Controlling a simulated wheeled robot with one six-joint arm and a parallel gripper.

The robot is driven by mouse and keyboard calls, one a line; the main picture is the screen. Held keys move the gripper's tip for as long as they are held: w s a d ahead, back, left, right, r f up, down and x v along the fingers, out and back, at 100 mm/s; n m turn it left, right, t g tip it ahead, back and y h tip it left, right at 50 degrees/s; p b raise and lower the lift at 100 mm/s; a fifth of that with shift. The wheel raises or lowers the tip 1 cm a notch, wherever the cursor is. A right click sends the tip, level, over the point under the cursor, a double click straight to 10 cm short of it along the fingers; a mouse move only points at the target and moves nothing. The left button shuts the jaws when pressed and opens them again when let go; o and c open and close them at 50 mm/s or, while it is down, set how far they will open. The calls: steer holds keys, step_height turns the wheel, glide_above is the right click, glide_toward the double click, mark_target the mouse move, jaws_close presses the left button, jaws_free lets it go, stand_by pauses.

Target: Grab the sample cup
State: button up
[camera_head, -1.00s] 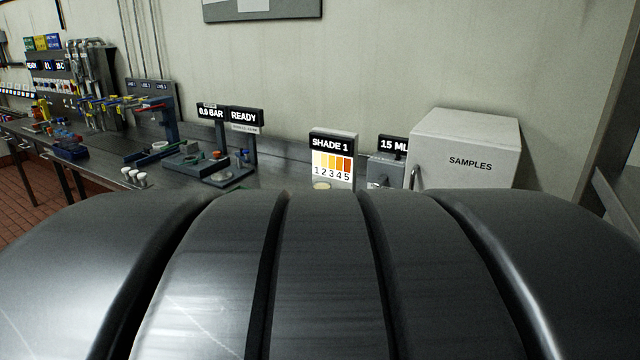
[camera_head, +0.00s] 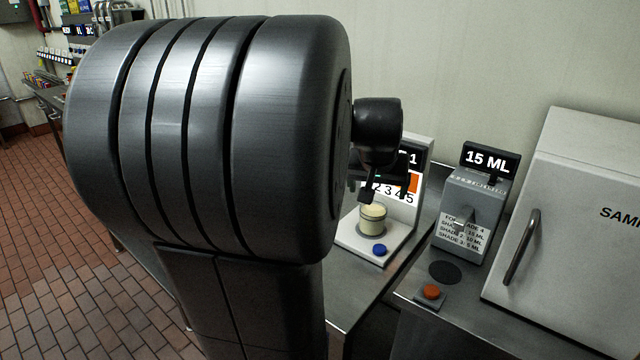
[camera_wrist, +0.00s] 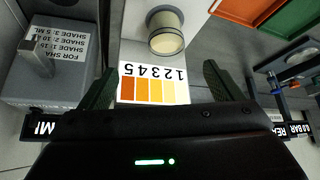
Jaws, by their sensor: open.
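The sample cup (camera_head: 372,219), a clear cup with pale cream contents, stands upright on the white base of the shade station (camera_head: 352,243). In the wrist view the cup (camera_wrist: 166,34) is at the top centre, beyond the fingertips. My gripper (camera_head: 384,188) is open and empty, just above the cup in the head view and in front of the shade chart. In the wrist view my gripper (camera_wrist: 160,82) has its fingers on either side of the upside-down shade chart (camera_wrist: 154,90). My arm hides part of the station's display.
A blue button (camera_head: 379,250) is on the station's base in front of the cup. To the right stand the 15 ML dispenser (camera_head: 470,205), an orange button (camera_head: 431,291) and the white samples cabinet (camera_head: 565,230). A gap separates the two counters.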

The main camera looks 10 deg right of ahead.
steer(key=w, duration=0.3)
glide_toward(374, 201)
step_height(374, 201, down, 5)
steer(key=shift+w+d+f+p, duration=0.4)
steer(key=shift+w+d+f, duration=0.05)
steer(key=shift+w+f, duration=0.15)
steer(key=shift+s, duration=0.1)
steer(key=c, duration=1.7)
